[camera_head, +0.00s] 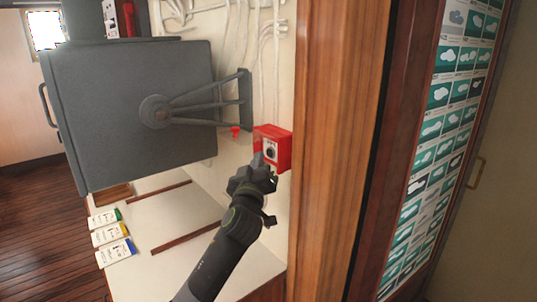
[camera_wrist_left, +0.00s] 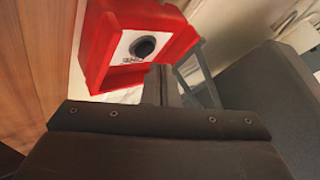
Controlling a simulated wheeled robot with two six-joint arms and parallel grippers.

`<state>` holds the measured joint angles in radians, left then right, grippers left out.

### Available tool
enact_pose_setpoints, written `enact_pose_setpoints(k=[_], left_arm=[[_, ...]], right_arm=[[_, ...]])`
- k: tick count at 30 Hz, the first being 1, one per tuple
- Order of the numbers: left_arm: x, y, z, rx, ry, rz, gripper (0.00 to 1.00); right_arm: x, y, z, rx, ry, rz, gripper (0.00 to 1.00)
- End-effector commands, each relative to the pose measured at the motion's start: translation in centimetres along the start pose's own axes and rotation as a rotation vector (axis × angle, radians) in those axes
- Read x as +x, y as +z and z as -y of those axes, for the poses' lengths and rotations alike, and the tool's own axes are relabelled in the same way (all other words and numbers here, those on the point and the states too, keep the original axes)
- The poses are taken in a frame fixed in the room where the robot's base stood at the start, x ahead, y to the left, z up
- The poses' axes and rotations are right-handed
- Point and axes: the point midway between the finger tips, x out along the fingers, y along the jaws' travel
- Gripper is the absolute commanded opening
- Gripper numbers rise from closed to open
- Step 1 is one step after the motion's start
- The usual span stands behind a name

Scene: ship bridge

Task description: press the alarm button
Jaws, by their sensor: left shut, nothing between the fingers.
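The alarm button is a red box (camera_head: 284,141) with a white face and a round black button, mounted on the cream wall beside the wooden post. My left gripper (camera_head: 262,160) is shut and empty, just in front of and slightly below the box's face. In the left wrist view the red box (camera_wrist_left: 98,45) fills the upper left, with the black button (camera_wrist_left: 144,47) visible. The shut fingertips (camera_wrist_left: 161,72) of my left gripper show just below the button. I cannot tell whether they touch the box. My right gripper is not in view.
A large grey monitor (camera_head: 135,105) on a wall bracket (camera_head: 195,108) stands left of the button, close to my left arm. A wooden post (camera_head: 338,130) rises just to the right. A shelf (camera_head: 180,215) with several colored booklets (camera_head: 110,235) lies below.

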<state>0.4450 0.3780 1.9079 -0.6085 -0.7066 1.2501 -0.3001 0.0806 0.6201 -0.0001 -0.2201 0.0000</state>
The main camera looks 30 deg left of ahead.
Motion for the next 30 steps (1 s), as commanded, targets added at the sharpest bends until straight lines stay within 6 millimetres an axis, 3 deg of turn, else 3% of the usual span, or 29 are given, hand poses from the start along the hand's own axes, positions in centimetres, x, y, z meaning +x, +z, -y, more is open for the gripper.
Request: enact_pose_setpoints(k=[30], left_arm=[[0.6,0.43,-0.46,0.0,0.0,0.0,0.0]], right_arm=[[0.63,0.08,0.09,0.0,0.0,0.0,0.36]])
